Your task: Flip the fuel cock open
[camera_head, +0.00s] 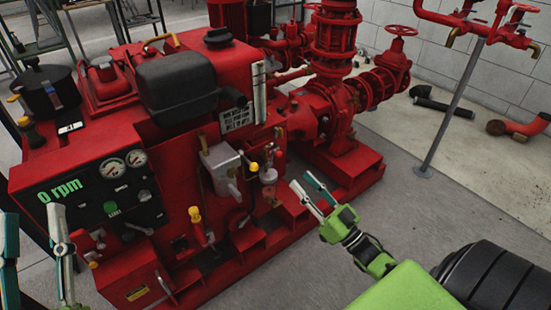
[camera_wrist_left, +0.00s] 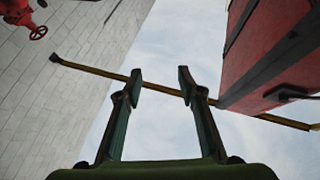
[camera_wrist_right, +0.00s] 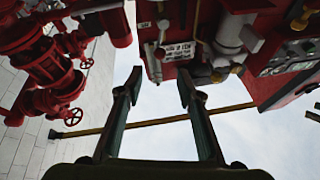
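The red pumpset (camera_head: 185,125) fills the left and middle of the head view. Its front side carries several small yellow-ended fittings: one yellow knob (camera_head: 254,166) beside a grey box, and a yellow-topped lever (camera_head: 194,213) lower left. I cannot tell which is the fuel cock or how it is set. My right gripper (camera_head: 300,180) is open and empty, apart from and to the right of these fittings; its spread fingers show in the right wrist view (camera_wrist_right: 158,80). My left gripper (camera_head: 30,212) is open and empty at the left edge, before the gauge panel.
The gauge panel (camera_head: 100,195) reads "0 rpm". A grey box (camera_head: 221,168) juts from the pumpset's side near the fittings. Red pipework (camera_head: 340,110) stands behind, and a grey post (camera_head: 452,110) stands to the right. The grey floor between pumpset and post is clear.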

